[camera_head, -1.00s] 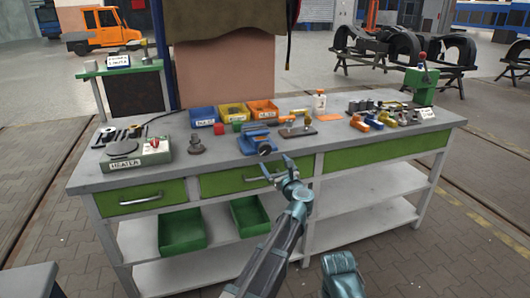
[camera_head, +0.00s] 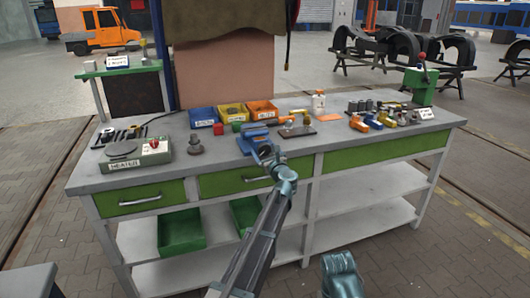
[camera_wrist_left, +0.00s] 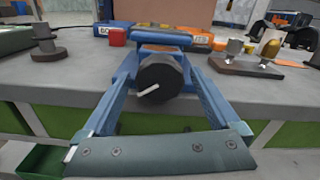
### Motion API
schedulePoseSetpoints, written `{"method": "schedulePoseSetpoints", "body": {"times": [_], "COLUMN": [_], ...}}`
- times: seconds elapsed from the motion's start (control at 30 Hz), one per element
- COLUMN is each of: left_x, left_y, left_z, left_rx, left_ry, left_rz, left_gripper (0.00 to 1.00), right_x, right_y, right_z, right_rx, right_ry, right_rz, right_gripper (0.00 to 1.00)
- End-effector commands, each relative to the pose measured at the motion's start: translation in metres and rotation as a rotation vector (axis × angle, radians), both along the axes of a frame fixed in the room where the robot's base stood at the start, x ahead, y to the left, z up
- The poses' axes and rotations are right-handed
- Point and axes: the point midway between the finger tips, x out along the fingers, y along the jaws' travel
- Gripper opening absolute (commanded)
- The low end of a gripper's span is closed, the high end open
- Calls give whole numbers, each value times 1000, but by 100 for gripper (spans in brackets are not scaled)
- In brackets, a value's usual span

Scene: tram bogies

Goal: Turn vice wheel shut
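The blue vice (camera_head: 251,139) stands at the front edge of the workbench, left of the middle. In the left wrist view its blue body (camera_wrist_left: 160,38) is behind the dark round vice wheel (camera_wrist_left: 161,76), which faces me and carries a pale slanting mark. My left gripper (camera_head: 270,160) is at the front of the vice, and its fingers hide part of the wheel in the head view. In the wrist view the fingers stand apart, one on each side of the wheel. I cannot tell whether they touch it. My right gripper's fingers are not visible.
The grey workbench (camera_head: 335,142) carries a heater (camera_head: 137,154) at left and blue, yellow and orange bins (camera_head: 233,112) behind the vice. A brown plate (camera_wrist_left: 245,67) with metal parts lies right of the vice. Green drawers are under the bench edge.

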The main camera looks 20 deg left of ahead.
Motion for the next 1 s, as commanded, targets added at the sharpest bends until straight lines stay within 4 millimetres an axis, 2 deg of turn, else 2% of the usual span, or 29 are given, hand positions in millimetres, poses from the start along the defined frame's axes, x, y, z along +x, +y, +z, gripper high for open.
{"method": "schedulePoseSetpoints", "body": {"times": [0.03, 0.07, 0.47, 0.77, 1.0], "left_x": [0, 0, 0, 0, -1], "left_y": [0, 0, 0, 0, 1], "left_z": [0, 0, 0, 0, 0], "left_rx": [0, 0, 0, 37, 168], "left_ry": [0, 0, 0, 25, 114], "left_rz": [0, 0, 0, 1, 1], "left_gripper": [89, 83, 11, 10, 10], "right_x": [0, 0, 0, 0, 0], "right_y": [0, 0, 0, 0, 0], "right_z": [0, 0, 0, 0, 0], "right_rx": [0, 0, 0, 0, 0], "right_ry": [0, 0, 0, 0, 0], "right_rz": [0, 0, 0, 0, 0], "right_gripper": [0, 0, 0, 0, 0]}}
